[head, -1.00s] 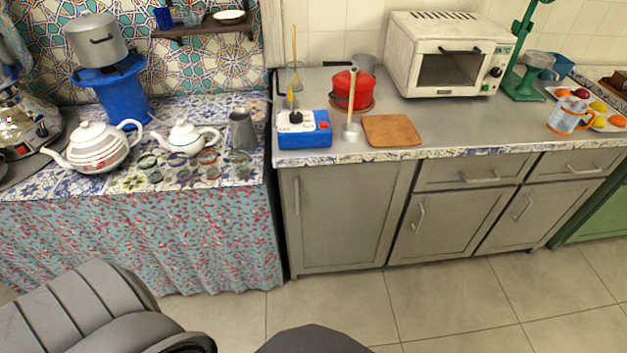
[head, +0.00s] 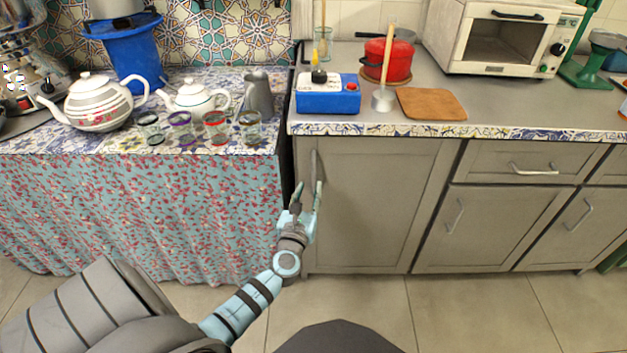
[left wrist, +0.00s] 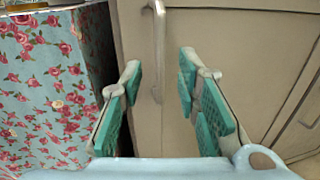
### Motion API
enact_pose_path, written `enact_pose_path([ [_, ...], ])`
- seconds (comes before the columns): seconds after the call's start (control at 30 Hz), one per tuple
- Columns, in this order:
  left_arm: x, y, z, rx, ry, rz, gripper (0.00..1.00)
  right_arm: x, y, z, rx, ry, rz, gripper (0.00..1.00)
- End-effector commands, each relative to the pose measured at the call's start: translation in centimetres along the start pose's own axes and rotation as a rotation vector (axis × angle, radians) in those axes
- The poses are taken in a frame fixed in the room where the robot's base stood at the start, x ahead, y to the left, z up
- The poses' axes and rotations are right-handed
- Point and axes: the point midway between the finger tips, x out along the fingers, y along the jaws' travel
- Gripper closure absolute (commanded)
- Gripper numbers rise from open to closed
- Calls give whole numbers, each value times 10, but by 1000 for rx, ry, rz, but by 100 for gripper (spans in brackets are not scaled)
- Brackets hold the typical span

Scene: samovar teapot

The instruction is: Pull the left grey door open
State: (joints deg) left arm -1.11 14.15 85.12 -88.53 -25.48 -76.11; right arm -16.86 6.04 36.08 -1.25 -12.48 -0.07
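The left grey door (head: 380,205) is the wide cabinet door under the counter, beside the flowered curtain. It looks closed. Its upright metal handle (head: 314,163) is near its left edge. My left gripper (head: 308,188) is in front of the lower part of this handle, with its fingers pointing up and toward the door. In the left wrist view the two teal-padded fingers (left wrist: 158,62) are spread wide, and the handle (left wrist: 158,40) shows between and beyond their tips, apart from both pads. My right gripper is not in view.
The flowered curtain (head: 140,215) hangs close to the left of my gripper. The counter edge (head: 450,132) juts above the door. Two more grey doors with handles (head: 455,215) are to the right. The tiled floor (head: 365,300) in front looks clear.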

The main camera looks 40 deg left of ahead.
Motion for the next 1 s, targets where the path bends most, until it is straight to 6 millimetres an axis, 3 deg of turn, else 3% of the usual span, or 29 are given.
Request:
enact_pose_path([
  [0.1, 31, 0, -3, -2, -1, 0, 70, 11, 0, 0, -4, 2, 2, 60],
  [0.3, 60, 0, -3, -2, 1, 0, 70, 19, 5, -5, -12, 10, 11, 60],
  [0.6, 65, 0, -1, -4, 2, 0, 70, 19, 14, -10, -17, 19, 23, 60],
  [0.63, 65, 0, -1, -4, 2, 0, 72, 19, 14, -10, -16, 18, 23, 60],
  [0.8, 64, 0, -2, -4, 3, 0, 99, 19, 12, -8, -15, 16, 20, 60],
  [1.0, 64, 0, -2, -4, 3, 0, 100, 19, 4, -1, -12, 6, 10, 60],
])
